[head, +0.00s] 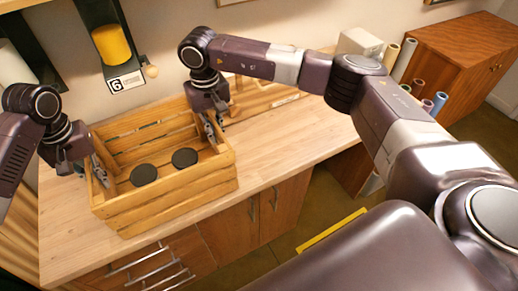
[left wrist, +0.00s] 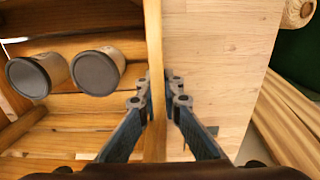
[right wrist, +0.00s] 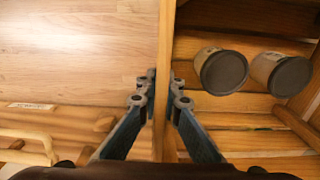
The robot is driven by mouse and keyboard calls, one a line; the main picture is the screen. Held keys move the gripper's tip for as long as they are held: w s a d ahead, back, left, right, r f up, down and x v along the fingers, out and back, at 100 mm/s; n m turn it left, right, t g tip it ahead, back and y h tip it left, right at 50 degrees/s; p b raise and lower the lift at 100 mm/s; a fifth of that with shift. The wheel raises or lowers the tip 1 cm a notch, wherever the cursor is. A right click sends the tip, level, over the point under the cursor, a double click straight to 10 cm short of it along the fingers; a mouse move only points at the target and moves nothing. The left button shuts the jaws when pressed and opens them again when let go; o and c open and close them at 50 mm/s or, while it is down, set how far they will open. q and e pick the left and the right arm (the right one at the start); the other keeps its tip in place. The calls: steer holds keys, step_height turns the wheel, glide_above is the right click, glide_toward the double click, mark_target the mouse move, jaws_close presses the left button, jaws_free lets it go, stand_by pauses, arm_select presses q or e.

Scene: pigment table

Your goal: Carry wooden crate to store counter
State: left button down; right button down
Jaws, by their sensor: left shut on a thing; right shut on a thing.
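The wooden crate (head: 170,205) is slatted and stands on the wooden counter in the head view. Two jars with dark round lids (head: 144,175) are inside it; they also show in the left wrist view (left wrist: 97,73) and the right wrist view (right wrist: 221,72). My left gripper (head: 100,175) is shut on the crate's left end wall, which runs between its fingers in the left wrist view (left wrist: 157,90). My right gripper (head: 214,135) is shut on the right end wall, seen between its fingers in the right wrist view (right wrist: 164,80). Whether the crate's underside touches the counter is unclear.
The counter top (head: 280,150) is clear to the right of the crate. A second wooden crate (head: 262,97) stands behind on the right. Coloured rolls (head: 403,60) stand near a wooden cabinet (head: 460,50). A dispenser with a yellow roll (head: 111,45) hangs on the wall.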

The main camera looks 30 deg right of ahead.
mark_target(86, 168)
arm_select(q)
steer(key=shift+a+f+b, duration=0.2)
steer(key=shift+f+b, duration=0.35)
arm_select(e)
steer(key=shift+d+f, duration=0.2)
steer(key=shift+f, duration=0.35)
arm_select(q)
steer(key=c, duration=2.5)
jaws_free()
steer(key=shift+f, duration=0.15)
steer(key=shift+c, duration=0.2)
arm_select(e)
steer(key=c, duration=2.5)
jaws_free()
steer(key=shift+f, duration=0.15)
steer(key=shift+c, duration=0.2)
arm_select(q)
steer(key=o, duration=0.4)
steer(key=shift+s, duration=0.15)
arm_select(e)
steer(key=o, duration=0.4)
steer(key=shift+s, duration=0.15)
arm_select(q)
steer(key=shift+d, duration=0.15)
arm_select(e)
steer(key=shift+a, duration=0.1)
